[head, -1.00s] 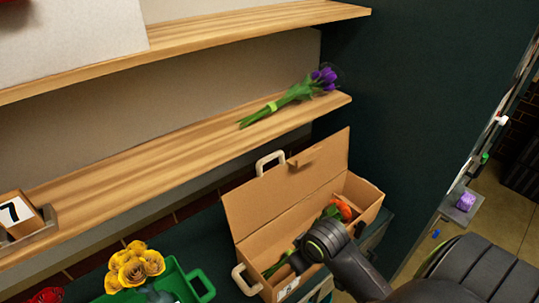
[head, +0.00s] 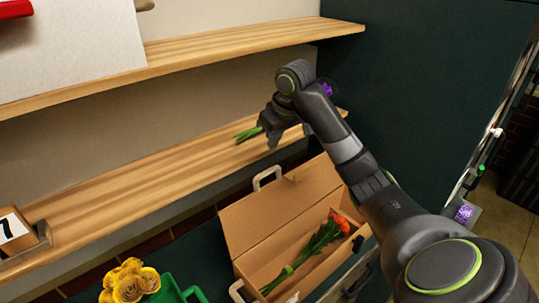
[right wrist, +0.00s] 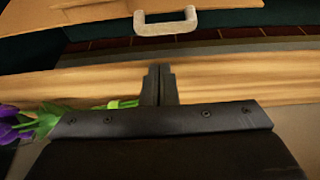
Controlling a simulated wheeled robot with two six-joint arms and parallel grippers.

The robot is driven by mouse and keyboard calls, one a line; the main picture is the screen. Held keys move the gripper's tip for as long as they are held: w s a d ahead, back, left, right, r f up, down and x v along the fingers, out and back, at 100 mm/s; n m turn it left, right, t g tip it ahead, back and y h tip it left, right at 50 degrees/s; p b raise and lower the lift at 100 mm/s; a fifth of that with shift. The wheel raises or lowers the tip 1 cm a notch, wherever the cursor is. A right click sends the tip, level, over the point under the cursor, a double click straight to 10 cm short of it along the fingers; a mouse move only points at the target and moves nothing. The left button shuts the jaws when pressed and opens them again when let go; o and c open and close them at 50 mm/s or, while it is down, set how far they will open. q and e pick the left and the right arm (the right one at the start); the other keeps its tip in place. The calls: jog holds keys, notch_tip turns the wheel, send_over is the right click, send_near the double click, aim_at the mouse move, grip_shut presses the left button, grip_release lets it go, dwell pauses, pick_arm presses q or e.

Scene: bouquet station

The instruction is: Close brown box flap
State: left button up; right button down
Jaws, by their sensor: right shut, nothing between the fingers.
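The brown box (head: 325,272) stands on the dark counter with its flap (head: 275,208) raised open at the back. A light handle (head: 267,177) shows at the flap's top edge. Orange flowers with green stems (head: 318,248) lie inside the box. My right gripper (head: 271,138) is shut and empty, above and behind the flap, in front of the lower shelf. In the right wrist view its closed fingers (right wrist: 157,86) are apart from the flap (right wrist: 110,12) and its handle (right wrist: 165,22). My left gripper is not in view.
Purple flowers (head: 326,88) lie on the lower wooden shelf (head: 130,180), partly hidden by my right arm. A green container (head: 180,292) and yellow roses (head: 130,281) stand left of the box. A dark wall (head: 420,90) rises at the right.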

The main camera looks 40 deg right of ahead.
jog(key=b+x, duration=0.2)
jog(key=x, duration=0.1)
jog(key=shift+f, duration=0.1)
jog(key=p+x, duration=0.2)
jog(key=x, duration=0.4)
jog(key=shift+w+f+p, duration=0.15)
jog(key=shift+f+p, duration=0.2)
jog(key=shift+p, duration=0.05)
